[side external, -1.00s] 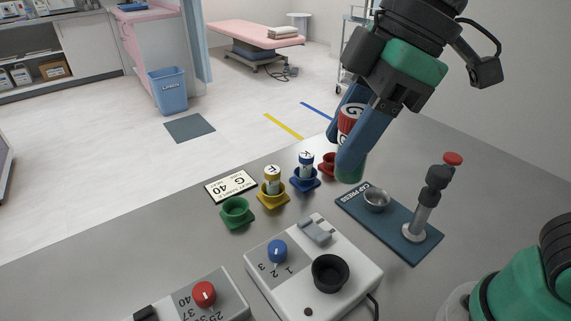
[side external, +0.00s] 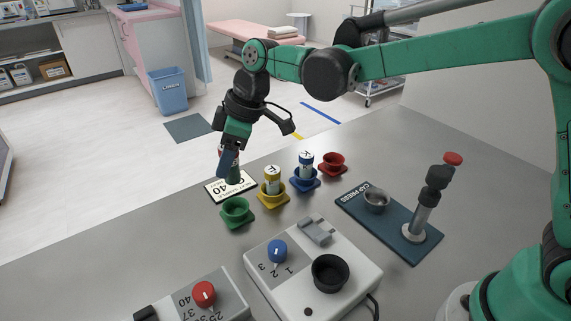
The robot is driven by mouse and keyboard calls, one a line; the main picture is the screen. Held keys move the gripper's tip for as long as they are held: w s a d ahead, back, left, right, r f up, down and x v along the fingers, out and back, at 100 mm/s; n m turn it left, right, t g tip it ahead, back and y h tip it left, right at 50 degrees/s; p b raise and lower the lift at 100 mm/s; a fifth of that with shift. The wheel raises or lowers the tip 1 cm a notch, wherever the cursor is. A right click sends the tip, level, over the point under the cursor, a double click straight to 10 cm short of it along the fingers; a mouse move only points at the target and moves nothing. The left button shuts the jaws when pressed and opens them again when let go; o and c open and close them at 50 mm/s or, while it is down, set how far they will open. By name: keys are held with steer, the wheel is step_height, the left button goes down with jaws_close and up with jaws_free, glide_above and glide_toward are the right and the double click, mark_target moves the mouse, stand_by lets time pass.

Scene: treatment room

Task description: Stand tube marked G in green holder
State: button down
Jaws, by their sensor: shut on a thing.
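My gripper (side external: 228,164) points down at the left of the row of holders, shut on the tube marked G. A gap shows between the tube and the holder. The green holder is an empty cup on a square base.
A yellow holder (side external: 272,202) and a blue holder (side external: 305,185) each hold a tube. A red holder (side external: 333,162) stands empty. The cap press (side external: 405,225) and a control box (side external: 310,270) stand nearby.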

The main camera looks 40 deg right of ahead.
mark_target(225, 209)
steer(key=shift+w+d+f, duration=0.1)
steer(key=shift+w+f, duration=0.1)
steer(key=shift+f, duration=1.2)
steer(key=shift+w+a+f, duration=0.1)
steer(key=shift+w+f, duration=0.15)
steer(key=shift+f, duration=1.1)
steer(key=shift+w+d+f, duration=0.1)
steer(key=shift+w+f, duration=0.1)
steer(key=shift+f, duration=1.2)
steer(key=shift+f, duration=0.6)
steer(key=c, duration=0.7)
jaws_free()
steer(key=v, duration=1.1)
